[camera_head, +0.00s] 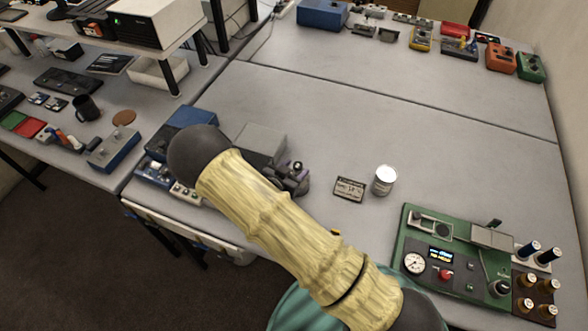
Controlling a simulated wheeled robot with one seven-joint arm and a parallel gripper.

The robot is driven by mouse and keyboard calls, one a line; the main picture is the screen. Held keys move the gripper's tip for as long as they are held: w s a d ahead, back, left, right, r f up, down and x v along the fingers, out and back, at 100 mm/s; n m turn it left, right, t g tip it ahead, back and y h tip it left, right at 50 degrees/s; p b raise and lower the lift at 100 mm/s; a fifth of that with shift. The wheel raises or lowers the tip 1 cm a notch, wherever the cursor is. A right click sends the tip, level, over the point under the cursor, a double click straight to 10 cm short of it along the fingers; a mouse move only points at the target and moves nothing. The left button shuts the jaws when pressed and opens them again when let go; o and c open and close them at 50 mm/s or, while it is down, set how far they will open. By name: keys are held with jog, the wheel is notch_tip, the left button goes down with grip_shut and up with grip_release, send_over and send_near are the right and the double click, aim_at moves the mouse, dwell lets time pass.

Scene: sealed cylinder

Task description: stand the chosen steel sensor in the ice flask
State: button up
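A small white and grey cylinder with a pale top (384,180) stands upright on the bench, right of centre; it looks like the ice flask. My arm, in a tan sleeve with a dark rounded joint, crosses the lower middle of the view.
A dark label plate (350,189) lies left of the flask. A green instrument panel (420,287) with gauge and knobs sits beside the rack. A small dark device (291,178) and a grey box (261,138) stand by my arm. The bench behind the flask is clear.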

jog(key=shift+r, duration=0.25)
jog(key=shift+s+a, duration=0.25)
jog(key=shift+s, duration=0.05)
jog(key=b+v, duration=0.3)
jog(key=v, duration=0.8)
jog(key=shift+s+r, duration=0.1)
